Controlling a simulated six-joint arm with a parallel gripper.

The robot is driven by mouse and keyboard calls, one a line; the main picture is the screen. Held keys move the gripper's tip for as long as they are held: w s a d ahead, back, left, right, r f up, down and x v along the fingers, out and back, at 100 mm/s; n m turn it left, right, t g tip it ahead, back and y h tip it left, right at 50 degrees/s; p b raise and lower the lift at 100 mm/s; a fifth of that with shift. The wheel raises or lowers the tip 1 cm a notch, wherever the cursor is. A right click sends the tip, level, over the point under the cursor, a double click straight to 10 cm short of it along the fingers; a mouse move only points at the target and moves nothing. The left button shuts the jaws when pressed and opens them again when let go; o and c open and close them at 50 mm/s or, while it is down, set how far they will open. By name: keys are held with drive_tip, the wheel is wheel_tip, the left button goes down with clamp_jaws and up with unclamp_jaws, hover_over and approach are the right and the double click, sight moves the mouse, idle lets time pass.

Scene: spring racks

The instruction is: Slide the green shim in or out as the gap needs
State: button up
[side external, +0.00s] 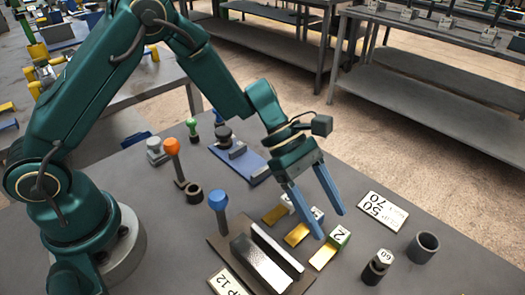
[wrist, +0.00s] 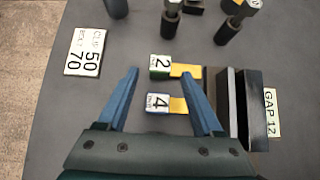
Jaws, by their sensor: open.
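The block also shows in the side view (side external: 262,262), by a card reading GAP 12 (wrist: 271,113). My gripper (wrist: 159,72) is open and empty; in the side view its fingertips (side external: 331,224) hang around the shims, height unclear.
A blue shim labelled 4 (wrist: 157,104) lies beside the green one. A third shim (side external: 276,213) is behind. A blue-topped post (side external: 218,203) stands left of the block.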

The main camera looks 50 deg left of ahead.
sight(335, 230)
drive_tip(key=shift+x, duration=2)
clamp_jaws()
